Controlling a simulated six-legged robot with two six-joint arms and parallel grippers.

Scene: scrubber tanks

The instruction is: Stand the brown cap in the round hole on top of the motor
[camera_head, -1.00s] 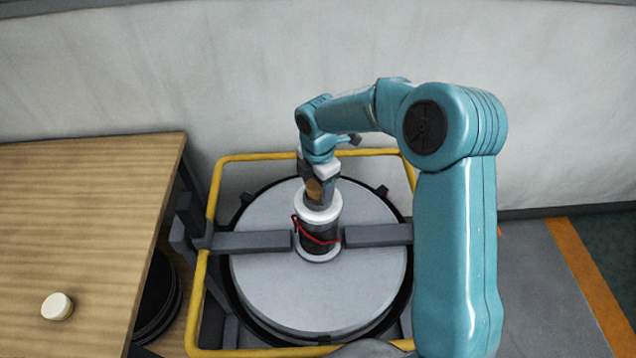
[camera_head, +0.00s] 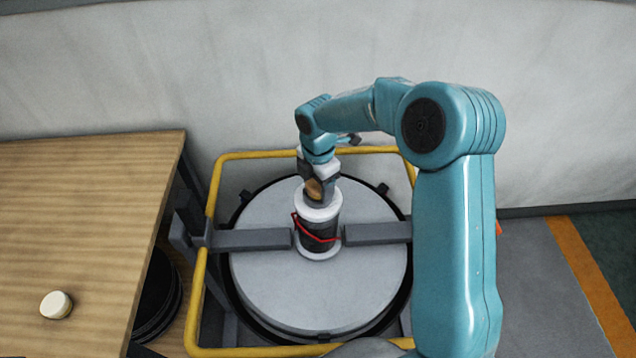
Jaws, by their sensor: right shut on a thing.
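The motor (camera_head: 319,229) is a dark cylinder with white top and bottom rims and a red wire around it. It stands upright in the middle of the round grey tank lid. My right gripper (camera_head: 316,190) points down over the motor's top and is shut on the brown cap (camera_head: 314,187). The cap shows as a small brown patch between the fingers, right at the motor's top. The gripper hides the round hole, so I cannot tell whether the cap is in it. My left gripper is not in view.
A yellow rail (camera_head: 201,290) frames the grey lid (camera_head: 270,285), and a grey bar (camera_head: 250,240) runs across it on both sides of the motor. A wooden table (camera_head: 80,220) at left holds a small cream round piece (camera_head: 56,305). A pale wall stands behind.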

